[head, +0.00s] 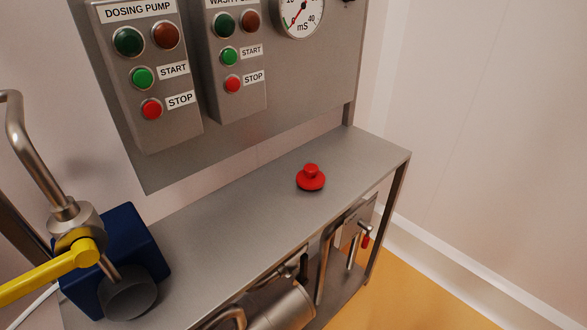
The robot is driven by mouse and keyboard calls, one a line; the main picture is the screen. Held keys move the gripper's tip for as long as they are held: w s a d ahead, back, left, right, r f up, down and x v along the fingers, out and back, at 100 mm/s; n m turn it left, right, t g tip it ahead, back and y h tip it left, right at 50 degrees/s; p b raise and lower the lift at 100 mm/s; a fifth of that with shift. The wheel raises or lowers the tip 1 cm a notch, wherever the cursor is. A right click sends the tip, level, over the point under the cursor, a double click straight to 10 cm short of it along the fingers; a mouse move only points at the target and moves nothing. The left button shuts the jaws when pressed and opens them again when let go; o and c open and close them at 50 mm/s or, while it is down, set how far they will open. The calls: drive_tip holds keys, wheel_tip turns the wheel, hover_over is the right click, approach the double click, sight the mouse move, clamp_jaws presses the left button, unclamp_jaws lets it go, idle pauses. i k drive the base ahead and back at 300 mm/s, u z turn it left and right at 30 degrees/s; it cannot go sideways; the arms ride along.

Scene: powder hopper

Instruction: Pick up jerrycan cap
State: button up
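A red cap (311,178) with a round flange and a small raised knob lies on the grey metal bench top (240,208), right of its middle. I take it to be the jerrycan cap. Nothing touches it from above and the bench around it is bare. No jerrycan can be made out. My gripper is not in view.
A blue box with a steel pipe and yellow handle (60,270) stands at the bench's left end. Dosing pump (150,75) and second control boxes (238,60) and a gauge (300,15) hang behind. Metal pipework (280,308) sits below the front edge.

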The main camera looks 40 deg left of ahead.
sight(311, 178)
drive_tip(key=u, duration=0.85)
drive_tip(key=i, duration=0.85)
drive_tip(key=u, duration=0.9)
